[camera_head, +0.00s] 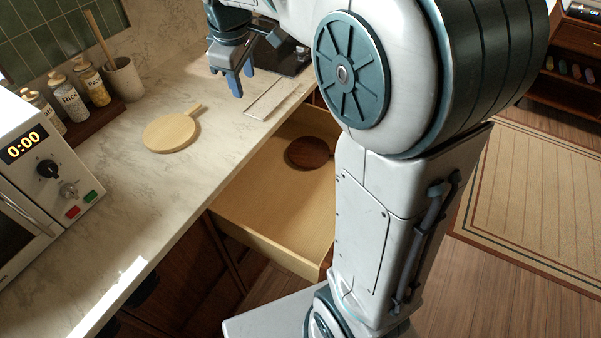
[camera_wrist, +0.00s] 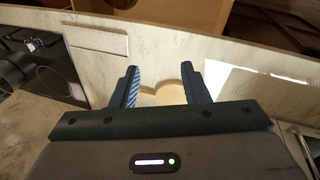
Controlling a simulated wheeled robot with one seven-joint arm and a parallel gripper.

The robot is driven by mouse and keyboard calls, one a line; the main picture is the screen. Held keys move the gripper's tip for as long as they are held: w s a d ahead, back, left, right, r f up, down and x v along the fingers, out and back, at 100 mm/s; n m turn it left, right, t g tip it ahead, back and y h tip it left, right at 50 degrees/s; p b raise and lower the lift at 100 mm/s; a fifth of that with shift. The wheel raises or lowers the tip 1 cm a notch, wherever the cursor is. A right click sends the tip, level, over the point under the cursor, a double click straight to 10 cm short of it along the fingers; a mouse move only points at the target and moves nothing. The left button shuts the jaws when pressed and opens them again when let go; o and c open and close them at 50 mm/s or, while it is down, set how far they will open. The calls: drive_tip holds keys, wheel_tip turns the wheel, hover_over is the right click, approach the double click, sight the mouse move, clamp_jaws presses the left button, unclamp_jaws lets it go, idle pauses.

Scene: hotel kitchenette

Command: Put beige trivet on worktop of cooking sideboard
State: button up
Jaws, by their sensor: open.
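A round, light wooden board with a short handle, which fits the beige trivet (camera_head: 170,133), lies flat on the marble worktop (camera_head: 110,190) in the head view. In the wrist view part of the trivet (camera_wrist: 168,95) shows beyond and between the fingers, the rest hidden by my gripper. My gripper (camera_head: 240,78) is open and empty, fingers pointing down above the worktop, to the right of the trivet and apart from it. It also shows open in the wrist view (camera_wrist: 160,72).
A drawer (camera_head: 265,205) stands open below the worktop, with a dark round board (camera_head: 309,152) inside. A pale rectangular slab (camera_head: 272,98) lies near my gripper. Spice jars (camera_head: 93,84), a utensil cup (camera_head: 123,79) and a microwave (camera_head: 45,170) stand left. Worktop in front of the trivet is clear.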

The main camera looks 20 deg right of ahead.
drive_tip(key=s+d+f+m, duration=0.1)
drive_tip(key=s+f+m, duration=0.1)
drive_tip(key=s, duration=0.5)
drive_tip(key=s+d+f+m, duration=0.1)
drive_tip(key=s+f+m, duration=0.2)
drive_tip(key=s, duration=0.4)
drive_tip(key=s+d+f+m+y, duration=0.1)
drive_tip(key=s+f+m, duration=0.2)
drive_tip(key=s, duration=0.4)
drive_tip(key=shift+s+d+f+m+t, duration=0.15)
drive_tip(key=shift+d+m+t, duration=0.15)
drive_tip(key=shift+m, duration=0.6)
drive_tip(key=shift+c, duration=0.5)
